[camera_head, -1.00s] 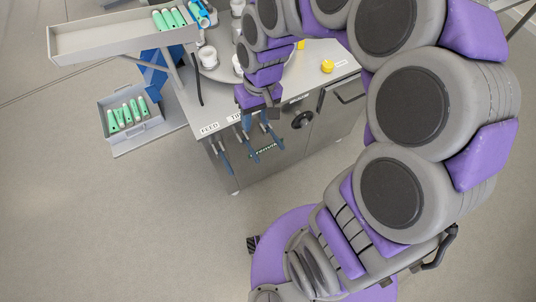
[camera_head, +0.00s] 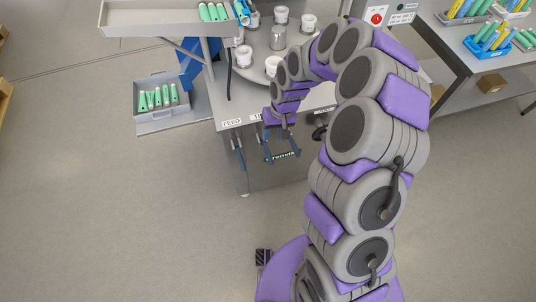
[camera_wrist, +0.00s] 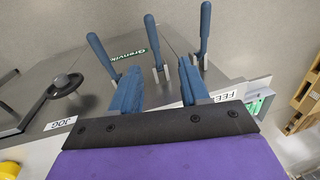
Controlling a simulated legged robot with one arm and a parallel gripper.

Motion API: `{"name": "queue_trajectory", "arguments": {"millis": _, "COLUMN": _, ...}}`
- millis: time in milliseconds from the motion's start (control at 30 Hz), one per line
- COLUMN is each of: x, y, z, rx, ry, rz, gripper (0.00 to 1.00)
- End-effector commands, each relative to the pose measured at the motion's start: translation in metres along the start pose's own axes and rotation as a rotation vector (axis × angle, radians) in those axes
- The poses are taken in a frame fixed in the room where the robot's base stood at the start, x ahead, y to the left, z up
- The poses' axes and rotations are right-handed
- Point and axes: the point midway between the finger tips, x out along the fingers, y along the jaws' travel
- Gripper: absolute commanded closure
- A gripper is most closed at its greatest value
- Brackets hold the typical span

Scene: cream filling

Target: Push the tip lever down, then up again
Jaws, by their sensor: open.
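Three levers with blue handles stick out from the front of the grey machine. In the wrist view the tip lever (camera_wrist: 151,34) is the middle one, between the left lever (camera_wrist: 102,54) and the feed lever (camera_wrist: 204,30). My gripper (camera_wrist: 160,72) is open, its two blue fingers on either side of the tip lever's line near its base. The fingers look empty; I cannot tell whether either touches the lever. The tip label is hidden in the wrist view. In the head view my gripper (camera_head: 279,126) hangs at the machine's front edge, partly covering the levers.
A FEED label (camera_wrist: 223,95) and a JOG label (camera_wrist: 61,124) flank my gripper. A dark handwheel (camera_wrist: 68,84) stands at the left. White cups (camera_head: 278,38) stand on the machine's top. A tray of green tubes (camera_head: 154,112) is at the left. The floor in front is clear.

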Motion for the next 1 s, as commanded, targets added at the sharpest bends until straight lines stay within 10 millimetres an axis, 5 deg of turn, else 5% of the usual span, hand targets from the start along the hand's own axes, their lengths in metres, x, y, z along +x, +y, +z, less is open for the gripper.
{"name": "queue_trajectory", "arguments": {"millis": 267, "x": 0.055, "y": 0.011, "z": 0.004, "rx": 0.003, "ry": -0.001, "rz": -0.012, "gripper": 0.55}}
{"name": "queue_trajectory", "arguments": {"millis": 600, "x": 0.118, "y": 0.000, "z": 0.001, "rx": 0.000, "ry": -0.003, "rz": 0.001, "gripper": 0.55}}
{"name": "queue_trajectory", "arguments": {"millis": 1000, "x": 0.132, "y": 0.008, "z": 0.002, "rx": 0.002, "ry": 0.005, "rz": -0.010, "gripper": 0.55}}
